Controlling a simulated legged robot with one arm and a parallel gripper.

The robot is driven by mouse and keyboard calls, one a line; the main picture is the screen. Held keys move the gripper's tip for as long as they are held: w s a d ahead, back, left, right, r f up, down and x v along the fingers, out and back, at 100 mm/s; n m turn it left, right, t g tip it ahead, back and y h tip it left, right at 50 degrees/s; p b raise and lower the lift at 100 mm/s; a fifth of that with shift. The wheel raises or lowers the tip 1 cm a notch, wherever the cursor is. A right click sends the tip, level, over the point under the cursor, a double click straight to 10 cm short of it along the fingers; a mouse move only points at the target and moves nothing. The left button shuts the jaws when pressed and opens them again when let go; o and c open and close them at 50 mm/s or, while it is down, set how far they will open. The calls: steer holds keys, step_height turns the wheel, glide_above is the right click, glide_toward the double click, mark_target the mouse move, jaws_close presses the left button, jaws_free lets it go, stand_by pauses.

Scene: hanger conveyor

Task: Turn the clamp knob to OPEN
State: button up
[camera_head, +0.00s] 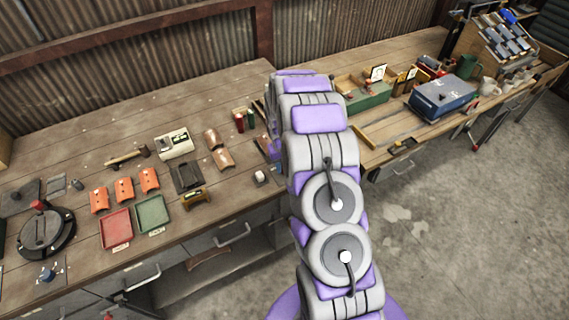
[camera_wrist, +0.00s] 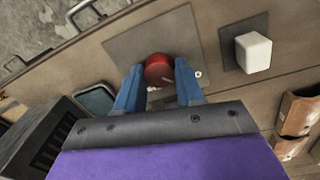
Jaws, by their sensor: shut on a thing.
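The red knob (camera_wrist: 158,70) sits on a flat grey plate (camera_wrist: 120,45) on the bench, seen in the wrist view. My gripper (camera_wrist: 159,66) has its two blue fingers on either side of the knob and is shut on it. Small white marks show beside the knob, but I cannot read any label or tell which setting it points to. In the head view my arm hides the knob.
A white block (camera_wrist: 253,52) on a dark plate stands just right of the knob in the wrist view; the same block (camera_head: 259,177) shows in the head view. Copper-coloured curved pieces (camera_wrist: 300,115) lie further right. A blue box (camera_head: 444,97) stands on the bench to the right.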

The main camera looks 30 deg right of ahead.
steer(key=shift+s+f+n, duration=0.1)
steer(key=shift+n, duration=0.2)
steer(key=o, duration=1)
steer(key=shift+o, duration=0.2)
steer(key=shift+r, duration=0.2)
step_height(320, 180, up, 17)
steer(key=p, duration=0.1)
steer(key=shift+w+a, duration=0.2)
steer(key=shift+a, duration=0.2)
steer(key=s+a+r+b, duration=0.1)
steer(key=s+a+r, duration=0.25)
steer(key=s, duration=0.25)
steer(key=s+a+r+n+b, duration=0.1)
steer(key=s+a+r, duration=0.1)
steer(key=s+a, duration=0.3)
steer(key=s+a+r, duration=0.2)
steer(key=s+r, duration=0.1)
steer(key=s, duration=0.4)
steer(key=s+a+b, duration=0.1)
steer(key=s+a, duration=0.1)
steer(key=s, duration=0.9)
steer(key=s+a+g+b, duration=0.1)
steer(key=s+a, duration=0.2)
steer(key=s, duration=0.8)
steer(key=shift+f+n+g+y+b, duration=0.3)
steer(key=shift+f, duration=0.15)
